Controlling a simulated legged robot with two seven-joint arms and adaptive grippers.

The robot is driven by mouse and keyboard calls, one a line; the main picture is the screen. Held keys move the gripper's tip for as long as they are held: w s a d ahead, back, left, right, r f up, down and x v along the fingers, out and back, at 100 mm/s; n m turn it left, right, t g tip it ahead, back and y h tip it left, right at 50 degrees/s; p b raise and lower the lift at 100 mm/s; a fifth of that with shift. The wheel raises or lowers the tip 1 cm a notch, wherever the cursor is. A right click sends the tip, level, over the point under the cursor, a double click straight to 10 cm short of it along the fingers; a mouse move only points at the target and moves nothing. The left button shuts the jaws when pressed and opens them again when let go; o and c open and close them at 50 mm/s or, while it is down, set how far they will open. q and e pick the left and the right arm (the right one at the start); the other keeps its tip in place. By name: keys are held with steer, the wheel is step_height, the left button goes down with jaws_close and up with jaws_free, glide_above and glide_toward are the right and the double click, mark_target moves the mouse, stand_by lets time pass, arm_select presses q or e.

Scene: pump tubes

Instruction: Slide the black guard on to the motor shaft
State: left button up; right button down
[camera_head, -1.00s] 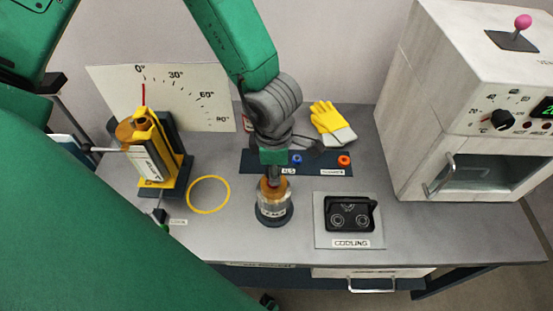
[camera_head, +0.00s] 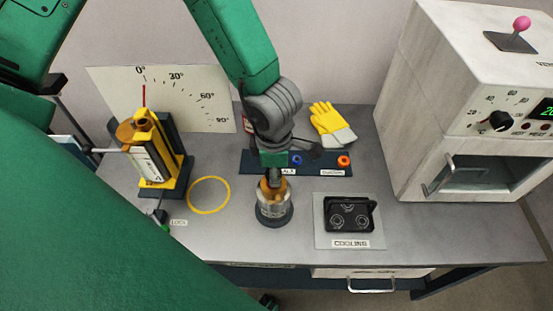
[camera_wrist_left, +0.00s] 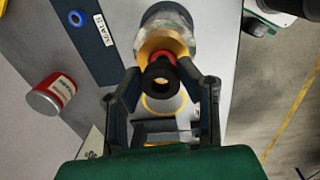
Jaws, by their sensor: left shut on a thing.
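The motor (camera_head: 274,210) is a silver cylinder with an orange-brass top, upright on a dark round base at mid-bench. My left gripper (camera_head: 274,170) points down just above it. In the left wrist view, the black guard (camera_wrist_left: 160,76) is a short black tube between the fingers of my left gripper (camera_wrist_left: 163,82), which is shut on it. A red part shows behind the guard, against the brass top of the motor (camera_wrist_left: 165,22). The guard overlaps the motor's top in this view. The shaft is hidden, so I cannot tell how far the guard is around it. My right gripper is not in view.
A yellow stand (camera_head: 152,155) is at the left before the angle scale (camera_head: 190,95). A yellow ring marking (camera_head: 209,211) lies beside the motor. The cooling plate (camera_head: 320,236) is at the right, with yellow gloves (camera_head: 328,118) behind. A white oven (camera_head: 430,105) bounds the right.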

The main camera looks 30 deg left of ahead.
arm_select(q)
steer(key=shift+f+b, duration=0.55)
steer(key=shift+f, duration=0.35)
steer(key=o, duration=1)
steer(key=shift+c, duration=0.2)
steer(key=shift+r, duration=0.1)
steer(key=shift+r, duration=0.25)
step_height(320, 180, up, 11)
steer(key=shift+s, duration=0.35)
steer(key=shift+d+r, duration=0.1)
